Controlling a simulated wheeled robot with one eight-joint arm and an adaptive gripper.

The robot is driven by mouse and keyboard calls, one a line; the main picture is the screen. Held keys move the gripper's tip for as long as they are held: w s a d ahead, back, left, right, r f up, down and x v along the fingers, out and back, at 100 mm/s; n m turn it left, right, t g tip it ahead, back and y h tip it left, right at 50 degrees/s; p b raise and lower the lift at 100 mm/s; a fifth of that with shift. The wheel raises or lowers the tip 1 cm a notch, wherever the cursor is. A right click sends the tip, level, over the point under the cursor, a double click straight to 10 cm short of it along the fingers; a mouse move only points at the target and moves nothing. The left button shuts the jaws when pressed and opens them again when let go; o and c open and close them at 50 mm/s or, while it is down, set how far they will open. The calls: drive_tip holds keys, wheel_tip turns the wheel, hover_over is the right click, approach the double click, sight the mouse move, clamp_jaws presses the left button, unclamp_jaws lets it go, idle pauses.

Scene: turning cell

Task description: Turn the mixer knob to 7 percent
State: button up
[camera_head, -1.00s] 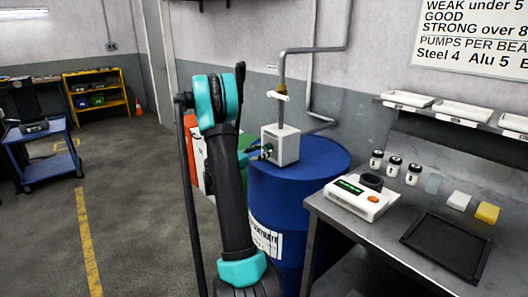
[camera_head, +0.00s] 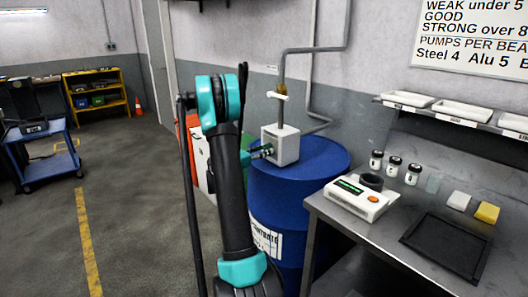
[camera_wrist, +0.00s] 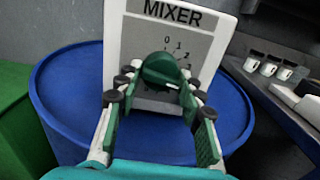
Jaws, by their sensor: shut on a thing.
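The mixer is a pale box (camera_head: 287,146) on top of the blue drum, under a vertical pipe. In the wrist view its grey face (camera_wrist: 201,47) reads MIXER and carries a dial with small numerals 0, 1, 2 and more running clockwise. The green mixer knob (camera_wrist: 162,70) sits in the middle of the dial. My gripper (camera_wrist: 159,84) is shut on the knob, one finger on each side; it also shows in the head view (camera_head: 268,151) at the box's left face. A small pale mark shows low on the knob; its exact reading is too small to tell.
The blue drum (camera_head: 285,190) stands beneath the mixer, with a grey bench (camera_head: 390,225) to its right. A scale (camera_head: 355,200), several small jars and a black tray (camera_head: 445,245) are on the bench. A blue cart (camera_head: 45,160) stands far left. The floor between is clear.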

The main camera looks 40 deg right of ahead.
drive_tip(key=m, duration=0.3)
drive_tip(key=shift+m, duration=0.3)
drive_tip(key=m, duration=0.3)
drive_tip(key=shift+m, duration=0.3)
drive_tip(key=m, duration=0.3)
drive_tip(key=shift+m, duration=2.2)
drive_tip(key=o, duration=1.2)
drive_tip(key=shift+r, duration=0.1)
drive_tip(key=shift+c, duration=0.2)
drive_tip(key=shift+a, duration=0.15)
